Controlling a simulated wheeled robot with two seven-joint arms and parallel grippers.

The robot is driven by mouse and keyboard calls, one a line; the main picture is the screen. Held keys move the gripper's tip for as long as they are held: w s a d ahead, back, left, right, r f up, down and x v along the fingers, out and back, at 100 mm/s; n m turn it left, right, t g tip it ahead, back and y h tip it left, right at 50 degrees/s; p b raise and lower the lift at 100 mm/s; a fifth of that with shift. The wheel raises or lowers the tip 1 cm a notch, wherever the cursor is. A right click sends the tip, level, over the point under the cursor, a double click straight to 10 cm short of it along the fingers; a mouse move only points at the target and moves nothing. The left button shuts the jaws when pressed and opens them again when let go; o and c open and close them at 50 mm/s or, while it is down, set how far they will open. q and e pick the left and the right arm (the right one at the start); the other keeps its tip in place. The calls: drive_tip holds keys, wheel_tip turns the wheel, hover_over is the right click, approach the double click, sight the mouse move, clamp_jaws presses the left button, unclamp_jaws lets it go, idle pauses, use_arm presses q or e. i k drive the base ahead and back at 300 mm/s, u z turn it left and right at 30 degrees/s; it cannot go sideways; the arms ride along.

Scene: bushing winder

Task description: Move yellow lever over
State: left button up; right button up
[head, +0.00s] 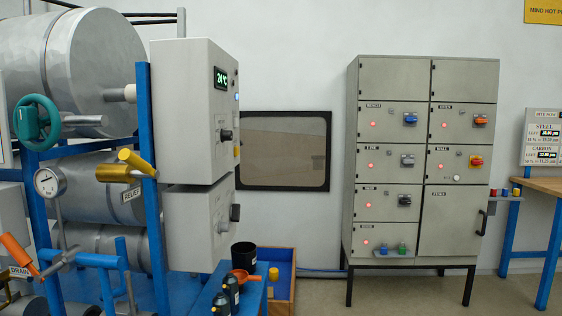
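A yellow lever (137,162) is at the left of the head view, on the machine beside a blue upright post. A yellow cylindrical part with a grey end (115,173) sits just below and left of it. They look like parts of one valve, with the lever slanting up to the left. A label below, which seems to read RELIEF (131,194), hangs on the pipework. Neither of my grippers shows in this view.
A teal handwheel (37,121), a pressure gauge (48,182) and an orange lever (18,254) marked DRAIN surround it. A grey control box (189,110) stands right of the post. A blue bench (251,297) holds bottles and a funnel. Open floor lies before the grey cabinet (465,80).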

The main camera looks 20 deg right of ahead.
sight(143, 170)
drive_tip(key=z, duration=1.25)
drive_tip(key=k, duration=0.85)
drive_tip(key=u, duration=1.05)
drive_tip(key=i, duration=0.95)
drive_tip(key=u, duration=0.05)
drive_tip(key=k, duration=1)
drive_tip(key=u, duration=1.9)
drive_tip(key=i, duration=1.55)
drive_tip(key=z, duration=2.35)
drive_tip(key=i, duration=0.5)
drive_tip(key=u, duration=0.1)
